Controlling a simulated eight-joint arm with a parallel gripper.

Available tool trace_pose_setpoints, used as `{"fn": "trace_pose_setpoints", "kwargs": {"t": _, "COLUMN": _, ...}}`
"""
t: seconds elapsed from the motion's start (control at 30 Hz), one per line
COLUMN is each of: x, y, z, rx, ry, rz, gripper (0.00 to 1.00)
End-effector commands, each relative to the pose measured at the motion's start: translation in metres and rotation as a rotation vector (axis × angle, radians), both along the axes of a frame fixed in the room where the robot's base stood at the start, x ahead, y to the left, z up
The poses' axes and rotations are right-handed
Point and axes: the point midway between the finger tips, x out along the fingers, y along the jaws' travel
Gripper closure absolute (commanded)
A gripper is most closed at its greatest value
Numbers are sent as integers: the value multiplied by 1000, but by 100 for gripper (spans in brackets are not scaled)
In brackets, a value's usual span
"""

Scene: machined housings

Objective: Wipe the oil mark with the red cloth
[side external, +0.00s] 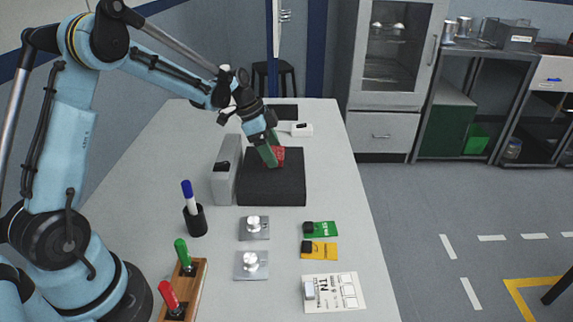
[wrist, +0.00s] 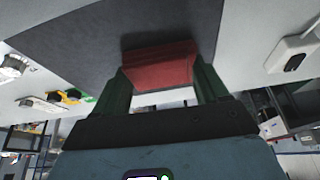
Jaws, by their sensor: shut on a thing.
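My gripper (side external: 270,152) is shut on the red cloth (side external: 279,156), above or against the top of a dark block-like surface (side external: 272,190) on the table. In the wrist view the red cloth (wrist: 158,68) sits between the two green fingers of my gripper (wrist: 160,85), with the dark surface right behind it. I cannot tell whether the cloth touches that surface. No oil mark is visible in either view; it may be hidden by the cloth or gripper.
A grey upright box (side external: 226,172) stands just left of the dark block. A pen cup (side external: 195,219), two metal plates with knobs (side external: 254,228), green and yellow cards (side external: 320,230) and a wooden tool rack (side external: 190,287) are nearer the front. A white device (side external: 302,129) lies behind.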

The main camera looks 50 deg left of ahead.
Motion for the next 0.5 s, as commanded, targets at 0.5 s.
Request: {"fn": "trace_pose_setpoints", "kwargs": {"t": 0.5, "x": 11, "y": 11, "z": 38, "rx": 1, "ry": -1, "rz": 0, "gripper": 55}}
